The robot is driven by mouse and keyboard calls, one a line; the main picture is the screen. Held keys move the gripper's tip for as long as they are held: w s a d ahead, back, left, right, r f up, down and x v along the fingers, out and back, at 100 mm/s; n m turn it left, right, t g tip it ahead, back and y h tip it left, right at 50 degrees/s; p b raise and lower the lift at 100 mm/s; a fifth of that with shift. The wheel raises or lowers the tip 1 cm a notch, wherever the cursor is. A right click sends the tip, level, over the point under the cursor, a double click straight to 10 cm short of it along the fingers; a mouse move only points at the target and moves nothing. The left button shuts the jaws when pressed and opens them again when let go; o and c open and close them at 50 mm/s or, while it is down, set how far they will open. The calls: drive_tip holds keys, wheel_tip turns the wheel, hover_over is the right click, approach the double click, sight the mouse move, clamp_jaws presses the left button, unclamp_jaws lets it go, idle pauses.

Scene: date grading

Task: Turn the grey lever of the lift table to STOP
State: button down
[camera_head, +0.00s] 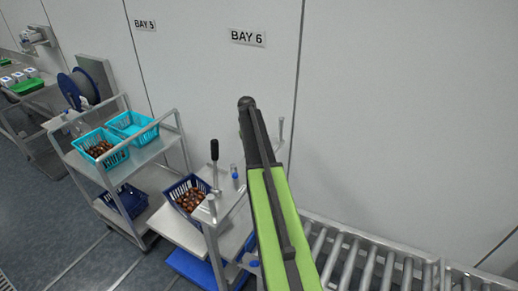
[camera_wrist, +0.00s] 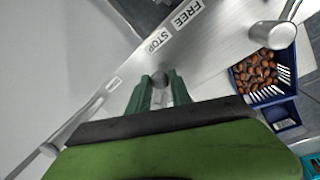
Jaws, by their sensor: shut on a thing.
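The lift table (camera_head: 205,243) stands in the middle of the head view, below the BAY 6 sign. In the wrist view its light metal top (camera_wrist: 212,62) bears a STOP label (camera_wrist: 158,40) and a FREE label (camera_wrist: 186,14). My gripper (camera_wrist: 160,88) has its green fingers on either side of a round grey knob, the end of the grey lever (camera_wrist: 160,78). The fingers are shut on it. The knob is just below the STOP label; the rest of the lever is hidden. In the head view my arm hides the gripper and lever.
A blue crate of dates (camera_head: 172,187) sits on the lift table; a black-handled upright (camera_head: 214,152) stands beside it. A cart (camera_head: 150,150) with turquoise crates (camera_head: 130,124) stands left. A roller conveyor (camera_head: 385,262) runs along the wall at right. Floor is clear at lower left.

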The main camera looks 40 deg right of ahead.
drive_tip(key=shift+w+a+m, duration=0.1)
drive_tip(key=shift+a+m, duration=0.1)
drive_tip(key=shift+m, duration=0.3)
drive_tip(key=c, duration=1.2)
unclamp_jaws()
drive_tip(key=a+r+p, duration=0.1)
drive_tip(key=r+p, duration=0.4)
drive_tip(key=a+r+p, duration=0.1)
drive_tip(key=r+p, duration=0.5)
drive_tip(key=a+r+p, duration=0.1)
drive_tip(key=r+p, duration=0.5)
drive_tip(key=shift+w+a+r, duration=0.1)
drive_tip(key=shift+w+a, duration=0.05)
drive_tip(key=shift+w, duration=0.2)
